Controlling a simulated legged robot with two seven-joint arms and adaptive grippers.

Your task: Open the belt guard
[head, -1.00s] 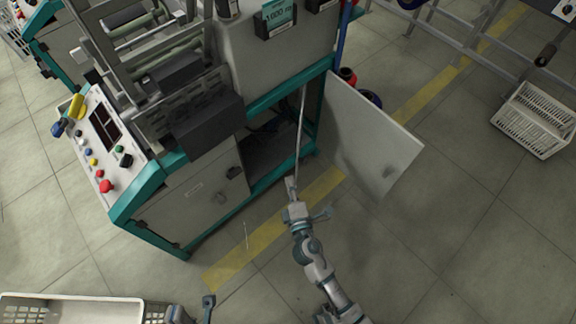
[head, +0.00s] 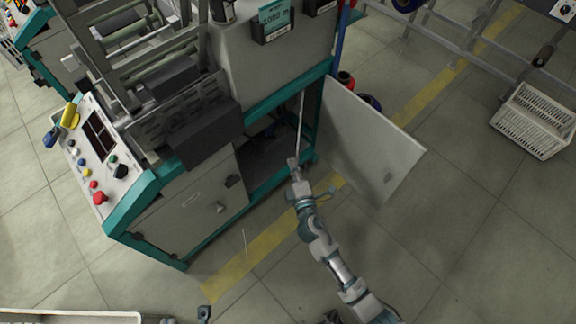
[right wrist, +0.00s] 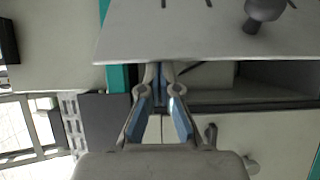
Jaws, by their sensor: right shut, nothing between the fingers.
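The belt guard appears to be the pale panel (head: 365,140) swung outward at the machine's right front corner, with a small knob (head: 388,178) near its lower outer corner. My right gripper (head: 293,163) is shut and empty, in front of the dark open bay (head: 268,150), left of the panel. In the right wrist view, the shut fingers (right wrist: 162,72) point at the lower edge of a pale panel (right wrist: 180,35) with a knob (right wrist: 265,10); I cannot tell whether they touch. A small part of my left gripper (head: 204,312) shows at the bottom edge.
A closed pale front panel (head: 190,208) with a latch and knob is left of the bay. The control panel (head: 100,150) is further left. A white crate (head: 535,120) stands at the right. Floor right of the open panel is clear.

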